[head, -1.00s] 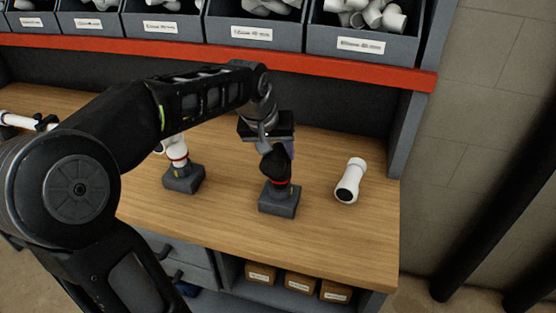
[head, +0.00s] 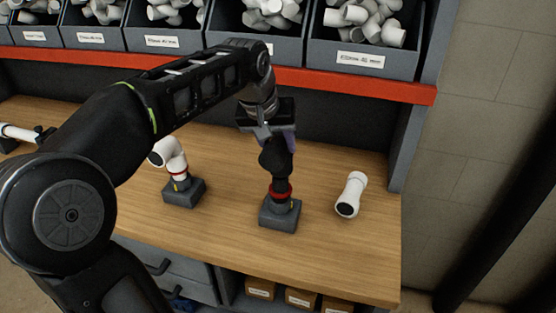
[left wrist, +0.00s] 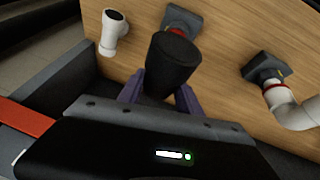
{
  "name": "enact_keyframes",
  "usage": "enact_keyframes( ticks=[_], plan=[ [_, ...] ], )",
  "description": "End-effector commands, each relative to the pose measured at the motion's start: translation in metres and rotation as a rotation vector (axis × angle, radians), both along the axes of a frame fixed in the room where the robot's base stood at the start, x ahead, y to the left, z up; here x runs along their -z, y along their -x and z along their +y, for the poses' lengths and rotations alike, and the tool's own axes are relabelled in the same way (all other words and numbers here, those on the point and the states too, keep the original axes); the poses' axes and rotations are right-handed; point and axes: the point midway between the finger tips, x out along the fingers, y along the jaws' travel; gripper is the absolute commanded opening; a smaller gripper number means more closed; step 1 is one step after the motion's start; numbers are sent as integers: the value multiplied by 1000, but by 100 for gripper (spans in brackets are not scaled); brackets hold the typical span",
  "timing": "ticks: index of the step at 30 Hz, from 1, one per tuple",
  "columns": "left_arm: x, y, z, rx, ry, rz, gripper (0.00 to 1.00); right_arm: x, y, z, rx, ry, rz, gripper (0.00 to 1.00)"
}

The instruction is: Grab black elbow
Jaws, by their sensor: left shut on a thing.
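The black elbow (head: 275,160) is held in my left gripper (head: 270,143), above the grey block stand with a red ring (head: 280,212). In the left wrist view the black elbow (left wrist: 172,62) sits between the purple fingers of my left gripper (left wrist: 160,92), which are shut on it. In the head view, the elbow's lower end is close above or at the red ring; I cannot tell whether they touch. My right gripper is in neither view.
A white elbow on a second grey stand (head: 184,192) is to the left. A loose white fitting (head: 350,195) lies to the right on the wooden bench (head: 330,250). A red shelf edge (head: 350,88) with bins of white fittings (head: 362,60) runs behind.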

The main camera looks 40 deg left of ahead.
Motion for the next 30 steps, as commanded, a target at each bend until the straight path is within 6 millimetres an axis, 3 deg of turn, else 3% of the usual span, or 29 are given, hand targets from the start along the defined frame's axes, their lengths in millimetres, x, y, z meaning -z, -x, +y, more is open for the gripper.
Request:
enact_keyframes(
  ticks=[3,9,30],
  plan=[
    [-22,-1,0,0,0,-2,0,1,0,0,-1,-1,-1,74],
    [-40,0,0,0,0,1,0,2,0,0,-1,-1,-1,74],
    [-37,-2,-2,7,0,3,0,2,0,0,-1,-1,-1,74]
  ],
)
